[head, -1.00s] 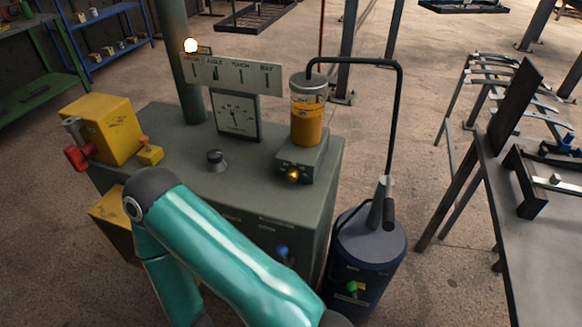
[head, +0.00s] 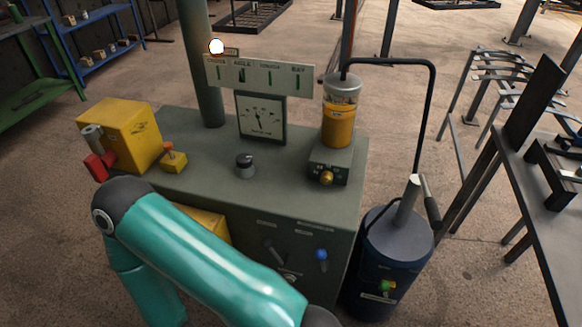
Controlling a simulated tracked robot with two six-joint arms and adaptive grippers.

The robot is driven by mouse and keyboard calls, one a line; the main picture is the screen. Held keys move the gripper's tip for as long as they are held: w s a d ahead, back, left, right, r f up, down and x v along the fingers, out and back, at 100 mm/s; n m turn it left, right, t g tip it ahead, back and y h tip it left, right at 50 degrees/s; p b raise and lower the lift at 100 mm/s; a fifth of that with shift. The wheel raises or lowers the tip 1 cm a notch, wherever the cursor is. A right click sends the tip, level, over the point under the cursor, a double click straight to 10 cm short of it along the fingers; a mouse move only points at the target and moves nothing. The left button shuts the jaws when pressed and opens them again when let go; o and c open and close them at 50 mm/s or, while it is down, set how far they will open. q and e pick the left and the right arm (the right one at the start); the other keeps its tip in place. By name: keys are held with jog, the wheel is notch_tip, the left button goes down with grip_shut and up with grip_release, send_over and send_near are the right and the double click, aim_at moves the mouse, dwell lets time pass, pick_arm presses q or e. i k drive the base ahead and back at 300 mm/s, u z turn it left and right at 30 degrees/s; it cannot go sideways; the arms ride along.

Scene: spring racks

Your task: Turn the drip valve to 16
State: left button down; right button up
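A brass knob (head: 327,178) sits on the front of a small grey block under a clear cylinder of amber liquid (head: 340,125); it looks like the drip valve. Small marks beside it are too small to read, so its setting cannot be told. The block stands at the right end of a grey-green machine cabinet (head: 200,165). One teal arm of mine crosses the lower left of the view in front of the cabinet. Neither gripper is in view.
A dial gauge (head: 261,117) and a black knob (head: 245,165) are on the cabinet. A yellow box (head: 120,133) with a red-ended part stands at its left. A dark blue canister (head: 395,245) with a bent black pipe stands at the right, before a grey table (head: 545,215).

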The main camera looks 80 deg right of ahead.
aim_at(326, 177)
jog(key=u, duration=0.1)
jog(key=i, duration=1.6)
jog(key=z, duration=2.4)
jog(key=i, duration=0.25)
jog(key=z, duration=2)
jog(key=k, duration=0.5)
jog(key=z, duration=0.65)
jog(key=i, duration=1.05)
jog(key=u, duration=0.25)
